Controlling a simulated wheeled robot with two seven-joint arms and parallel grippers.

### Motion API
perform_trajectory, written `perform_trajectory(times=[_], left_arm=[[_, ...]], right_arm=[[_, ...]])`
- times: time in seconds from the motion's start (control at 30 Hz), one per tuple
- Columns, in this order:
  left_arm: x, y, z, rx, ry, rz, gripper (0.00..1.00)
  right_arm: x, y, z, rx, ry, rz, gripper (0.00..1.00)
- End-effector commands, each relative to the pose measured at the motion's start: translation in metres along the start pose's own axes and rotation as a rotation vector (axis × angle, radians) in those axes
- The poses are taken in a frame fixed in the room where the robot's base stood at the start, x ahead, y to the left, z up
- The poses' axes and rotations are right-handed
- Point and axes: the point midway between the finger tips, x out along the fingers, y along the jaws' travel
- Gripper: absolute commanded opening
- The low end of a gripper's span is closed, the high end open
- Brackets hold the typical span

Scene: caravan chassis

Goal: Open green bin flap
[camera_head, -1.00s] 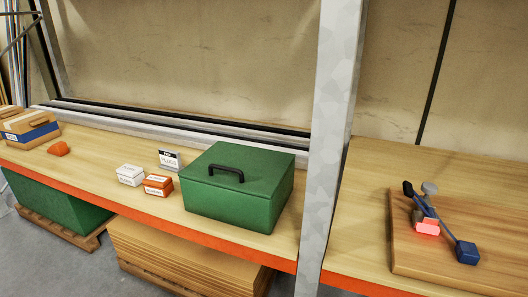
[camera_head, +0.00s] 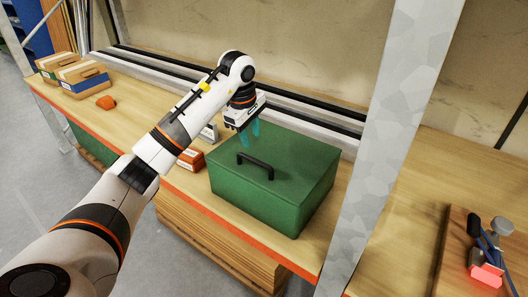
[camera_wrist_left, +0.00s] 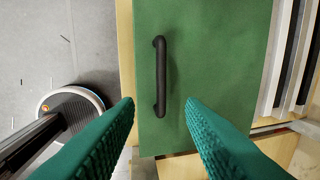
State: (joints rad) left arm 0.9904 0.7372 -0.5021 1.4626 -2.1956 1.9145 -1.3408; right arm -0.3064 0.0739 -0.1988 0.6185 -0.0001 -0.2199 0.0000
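The green bin (camera_head: 262,203) stands on the wooden shelf with its flap (camera_head: 298,160) closed. A black bar handle (camera_head: 255,166) is fixed on the flap near its front edge. My left gripper (camera_head: 250,135) has teal fingers pointing down, above the back left part of the flap and behind the handle. In the left wrist view the two fingers (camera_wrist_left: 160,103) are spread apart with nothing between them, and the black handle (camera_wrist_left: 160,75) lies beyond their tips on the green flap (camera_wrist_left: 215,60). My right gripper is not in view.
A metal post (camera_head: 385,130) rises just right of the bin. An orange-and-white box (camera_head: 190,158) and a small sign (camera_head: 209,132) stand left of it, partly behind my arm. Cardboard boxes (camera_head: 82,78) and an orange object (camera_head: 105,102) sit farther left.

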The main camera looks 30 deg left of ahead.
Motion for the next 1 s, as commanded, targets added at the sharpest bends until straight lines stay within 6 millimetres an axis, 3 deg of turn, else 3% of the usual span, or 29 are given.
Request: perform_trajectory(times=[0.3,0.5,0.87,1.0], left_arm=[[0.063,0.001,-0.002,-0.001,0.006,0.004,0.36],[0.086,0.000,-0.001,-0.002,0.005,0.002,0.36],[0.093,0.000,-0.001,-0.001,0.004,0.000,0.36],[0.093,0.000,-0.001,-0.001,0.004,0.000,0.16]], right_arm=[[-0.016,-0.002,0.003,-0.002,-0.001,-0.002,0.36],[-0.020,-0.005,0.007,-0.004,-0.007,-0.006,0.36],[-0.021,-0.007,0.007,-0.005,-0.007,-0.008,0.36],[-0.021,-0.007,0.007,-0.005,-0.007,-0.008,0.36]])
